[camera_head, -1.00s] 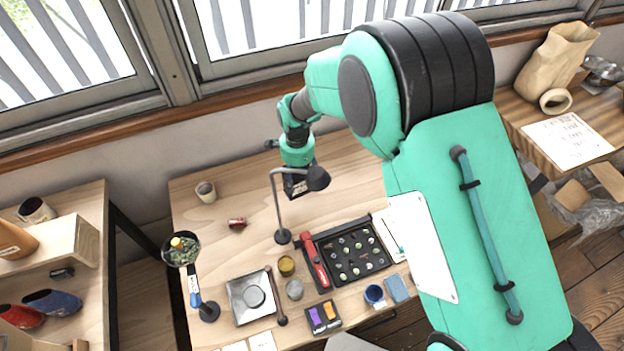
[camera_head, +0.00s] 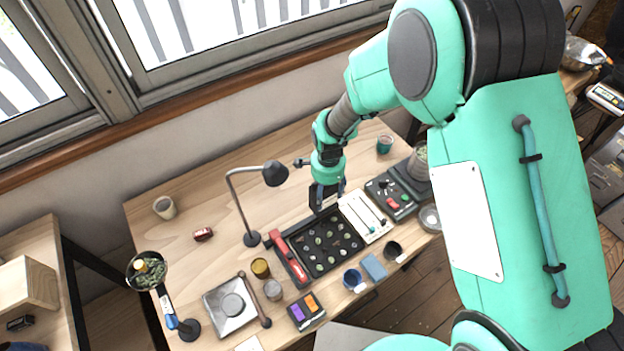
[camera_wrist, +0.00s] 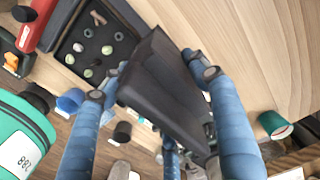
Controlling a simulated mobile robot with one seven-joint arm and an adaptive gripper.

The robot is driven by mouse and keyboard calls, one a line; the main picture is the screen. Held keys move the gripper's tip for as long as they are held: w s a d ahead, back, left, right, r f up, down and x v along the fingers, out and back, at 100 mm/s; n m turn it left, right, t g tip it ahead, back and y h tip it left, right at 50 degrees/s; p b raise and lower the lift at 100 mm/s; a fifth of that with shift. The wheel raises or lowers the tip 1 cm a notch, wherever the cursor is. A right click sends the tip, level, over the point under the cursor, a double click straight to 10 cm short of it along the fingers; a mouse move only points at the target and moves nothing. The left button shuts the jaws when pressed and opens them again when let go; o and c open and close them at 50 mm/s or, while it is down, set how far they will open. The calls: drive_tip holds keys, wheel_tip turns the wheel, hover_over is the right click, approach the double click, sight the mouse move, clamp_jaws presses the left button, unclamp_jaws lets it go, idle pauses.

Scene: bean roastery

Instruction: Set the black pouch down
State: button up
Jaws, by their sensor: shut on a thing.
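The black pouch (camera_wrist: 165,85) is a dark, flat-sided piece held between the blue fingers of my gripper (camera_wrist: 158,76) in the wrist view. There the pouch is hard to tell apart from the dark fingers. It seems to hang above the wooden table (camera_head: 215,180). The gap beneath it cannot be judged. The tray also shows behind the pouch in the wrist view (camera_wrist: 70,52).
A desk lamp (camera_head: 274,174) stands left of my gripper. A white card (camera_head: 366,217), a dark control box (camera_head: 392,195) and a green cup (camera_head: 384,145) are to the right. A red-handled tool (camera_head: 288,258) lies along the tray's left side. Bare wood lies behind the lamp.

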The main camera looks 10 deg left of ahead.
drive_tip(key=shift+d, duration=0.1)
idle(0.3)
drive_tip(key=w+a+b, duration=0.1)
drive_tip(key=w+a, duration=0.2)
drive_tip(key=w, duration=0.4)
drive_tip(key=w+a+f+b, duration=0.1)
drive_tip(key=w+a, duration=0.3)
drive_tip(key=w, duration=0.3)
drive_tip(key=shift+w+f, duration=0.15)
drive_tip(key=shift+f, duration=0.1)
drive_tip(key=shift+a, duration=0.1)
drive_tip(key=shift+f+b, duration=0.5)
drive_tip(key=shift+f, duration=1.25)
drive_tip(key=shift+f, duration=0.1)
drive_tip(key=o, duration=0.9)
drive_tip(key=shift+f, duration=0.1)
drive_tip(key=o, duration=0.5)
